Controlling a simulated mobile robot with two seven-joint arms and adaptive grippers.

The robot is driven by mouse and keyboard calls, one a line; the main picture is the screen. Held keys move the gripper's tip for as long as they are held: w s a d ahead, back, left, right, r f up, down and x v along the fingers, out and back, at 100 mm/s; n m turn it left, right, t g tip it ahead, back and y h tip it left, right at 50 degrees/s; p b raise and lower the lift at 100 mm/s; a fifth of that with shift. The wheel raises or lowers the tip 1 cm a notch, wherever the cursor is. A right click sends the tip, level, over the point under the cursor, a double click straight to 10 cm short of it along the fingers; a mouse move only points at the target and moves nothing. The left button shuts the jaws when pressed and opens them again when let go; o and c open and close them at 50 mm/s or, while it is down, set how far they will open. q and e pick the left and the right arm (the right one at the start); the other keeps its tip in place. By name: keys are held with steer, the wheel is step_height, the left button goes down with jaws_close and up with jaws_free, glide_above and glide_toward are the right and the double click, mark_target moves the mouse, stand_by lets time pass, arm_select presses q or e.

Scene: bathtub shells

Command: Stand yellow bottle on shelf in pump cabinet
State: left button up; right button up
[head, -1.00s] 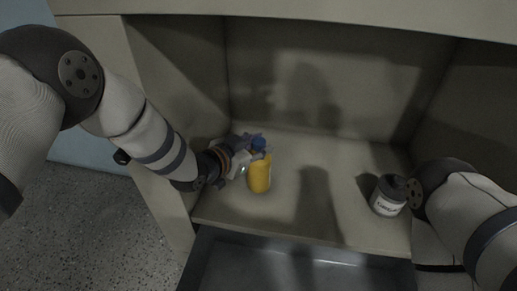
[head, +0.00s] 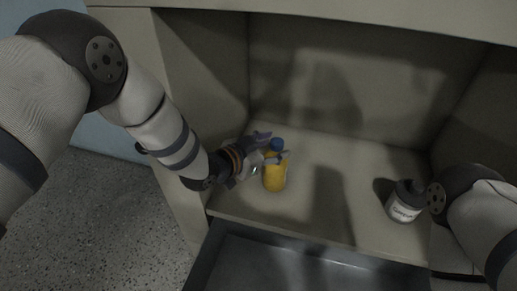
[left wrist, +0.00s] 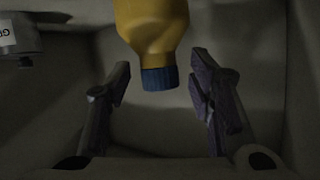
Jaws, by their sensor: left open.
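The yellow bottle (head: 275,178) with a blue cap (head: 277,145) stands upright on the cabinet shelf (head: 330,150), near its left front part. My left gripper (head: 272,149) reaches in from the left, its open fingers on either side of the bottle's upper part. In the left wrist view the bottle (left wrist: 152,25) comes in from the top, its cap (left wrist: 160,78) between the open fingers (left wrist: 161,82) with a gap on both sides. My right arm is at the right edge of the head view; its gripper is not seen.
A dark-lidded jar with a white label (head: 403,208) stands at the shelf's right front, close to my right arm. A dark open drawer or tray (head: 265,262) lies below the shelf's front edge. The shelf's middle is clear. Cabinet walls close the back and sides.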

arm_select(q)
steer(key=p+v, duration=0.1)
steer(key=v, duration=0.9)
steer(key=shift+r+p, duration=0.15)
steer(key=shift+p, duration=0.15)
arm_select(e)
steer(key=shift+w+r+t, duration=0.4)
steer(key=shift+w+r, duration=0.5)
steer(key=shift+r, duration=0.2)
